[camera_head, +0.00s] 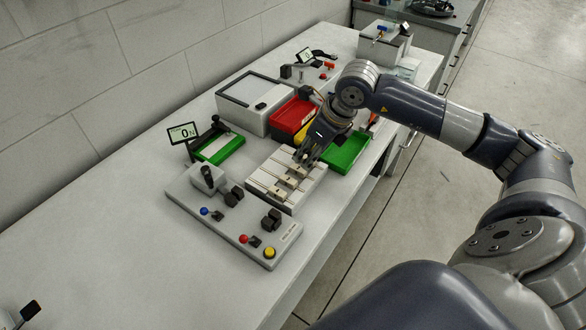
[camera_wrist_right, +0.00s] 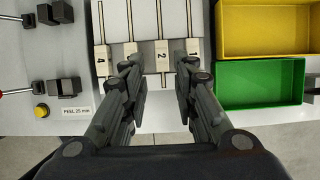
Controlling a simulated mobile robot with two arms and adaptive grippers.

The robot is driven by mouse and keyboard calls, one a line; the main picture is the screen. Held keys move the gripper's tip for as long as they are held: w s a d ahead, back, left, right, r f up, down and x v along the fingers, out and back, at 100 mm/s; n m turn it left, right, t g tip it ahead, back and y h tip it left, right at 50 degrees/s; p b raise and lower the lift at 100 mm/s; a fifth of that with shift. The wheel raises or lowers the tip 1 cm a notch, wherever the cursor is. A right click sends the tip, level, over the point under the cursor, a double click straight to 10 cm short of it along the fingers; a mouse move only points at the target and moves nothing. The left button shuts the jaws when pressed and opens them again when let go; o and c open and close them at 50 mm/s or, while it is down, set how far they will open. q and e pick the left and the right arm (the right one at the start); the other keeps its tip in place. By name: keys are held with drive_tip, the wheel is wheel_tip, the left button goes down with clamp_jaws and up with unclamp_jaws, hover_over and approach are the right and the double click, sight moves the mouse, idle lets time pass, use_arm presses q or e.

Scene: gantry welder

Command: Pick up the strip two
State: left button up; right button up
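Strip two (camera_wrist_right: 162,52), a thin metal rod with a pale block marked 2, lies in the light strip holder (camera_head: 262,187) beside other strips. In the right wrist view, the strips marked 4 (camera_wrist_right: 102,58) and 1 (camera_wrist_right: 193,47) lie to either side. My right gripper (camera_head: 302,158) is over the far part of the holder. In the right wrist view its fingers (camera_wrist_right: 162,68) are open, one on each side of strip two's block, with nothing held. I cannot tell the height gap. The left gripper is out of view.
A green bin (camera_head: 346,152) stands to the right of the holder, and a yellow bin (camera_wrist_right: 268,28) adjoins it. A red bin (camera_head: 291,115) is behind. A control panel (camera_head: 225,222) with buttons and clamps stands at the near left.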

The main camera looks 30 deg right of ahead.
sight(297, 167)
drive_tip(key=p+x, duration=0.1)
drive_tip(key=x, duration=0.2)
drive_tip(key=shift+w+a+f, duration=0.1)
drive_tip(key=shift+w, duration=0.15)
drive_tip(key=p+x, duration=0.1)
drive_tip(key=x, duration=0.3)
drive_tip(key=shift+w, duration=0.15)
drive_tip(key=shift+f, duration=0.1)
drive_tip(key=shift+c, duration=0.6)
drive_tip(key=c, duration=0.4)
